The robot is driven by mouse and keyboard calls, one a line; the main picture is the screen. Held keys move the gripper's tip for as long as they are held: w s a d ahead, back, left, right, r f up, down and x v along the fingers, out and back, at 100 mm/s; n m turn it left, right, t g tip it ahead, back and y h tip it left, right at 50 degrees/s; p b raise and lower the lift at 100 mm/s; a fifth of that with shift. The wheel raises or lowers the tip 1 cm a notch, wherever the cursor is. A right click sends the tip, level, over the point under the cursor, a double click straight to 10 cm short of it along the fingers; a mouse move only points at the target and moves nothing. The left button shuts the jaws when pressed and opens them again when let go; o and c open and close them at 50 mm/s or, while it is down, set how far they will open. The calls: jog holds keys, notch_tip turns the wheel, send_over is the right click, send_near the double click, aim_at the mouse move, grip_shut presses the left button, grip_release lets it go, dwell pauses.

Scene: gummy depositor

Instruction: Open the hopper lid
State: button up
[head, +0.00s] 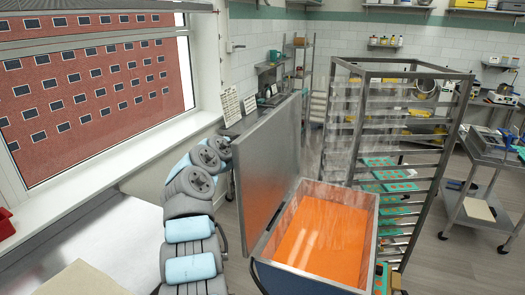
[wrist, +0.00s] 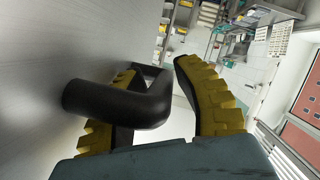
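The hopper (head: 262,247) is a metal box filled with orange liquid (head: 320,232). Its lid (head: 270,150) is a large grey metal panel standing upright along the hopper's left side, so the hopper is uncovered. In the wrist view, the lid's flat face (wrist: 60,60) fills the left side, and a black bar handle (wrist: 125,103) sticks out from it. My gripper (wrist: 160,95) has its yellow ribbed fingers apart around the handle; a clear gap shows between the handle and the right finger. In the head view, my gripper is hidden behind the lid.
A tall rack (head: 400,150) with trays stands right behind the hopper, with vapour in front of it. The window sill (head: 110,160) and a metal table (head: 85,235) lie left of my arm. A cart (head: 485,185) stands at the right. Floor between rack and cart is clear.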

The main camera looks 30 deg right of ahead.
jog(key=shift+a, duration=0.1)
jog(key=shift+v, duration=1.35)
jog(key=v, duration=0.9)
jog(key=shift+s, duration=0.1)
